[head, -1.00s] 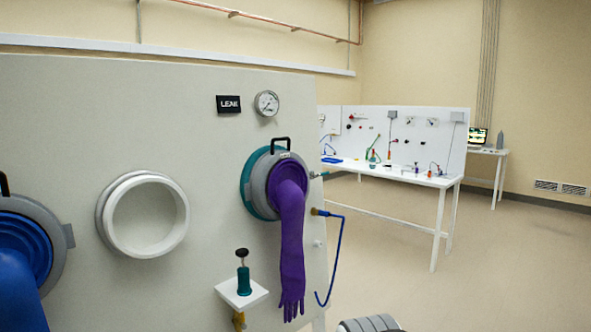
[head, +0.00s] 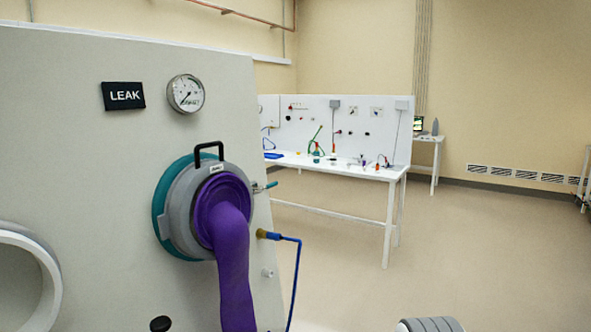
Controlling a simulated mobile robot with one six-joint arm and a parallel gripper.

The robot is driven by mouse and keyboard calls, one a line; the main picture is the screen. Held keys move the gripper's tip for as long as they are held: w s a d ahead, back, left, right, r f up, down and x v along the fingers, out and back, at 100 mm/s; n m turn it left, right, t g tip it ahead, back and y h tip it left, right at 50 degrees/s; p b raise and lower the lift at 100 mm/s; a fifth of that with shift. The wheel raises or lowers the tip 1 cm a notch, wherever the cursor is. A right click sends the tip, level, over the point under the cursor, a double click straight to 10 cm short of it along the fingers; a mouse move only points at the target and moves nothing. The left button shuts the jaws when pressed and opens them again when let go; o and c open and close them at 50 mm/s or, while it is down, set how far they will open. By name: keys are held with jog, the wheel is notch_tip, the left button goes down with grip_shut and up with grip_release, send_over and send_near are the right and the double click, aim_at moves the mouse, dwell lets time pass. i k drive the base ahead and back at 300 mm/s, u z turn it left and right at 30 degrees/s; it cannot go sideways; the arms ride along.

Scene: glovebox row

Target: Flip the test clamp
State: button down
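A glove port on the pale panel carries a purple glove (head: 232,265) that hangs down out of the picture. A grey ring (head: 173,215) with a black handle (head: 207,150) on top surrounds it, with a teal rim (head: 160,222) behind. I cannot tell for sure which of these parts is the test clamp. My gripper is not in view.
A black LEAK sign (head: 124,96) and a round gauge (head: 186,94) are above the port. A blue hose (head: 297,280) hangs at the panel's right edge. An empty white port ring (head: 40,270) is at left.

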aim_at(275, 183)
jog(key=i, duration=1.4)
jog(key=u, duration=0.75)
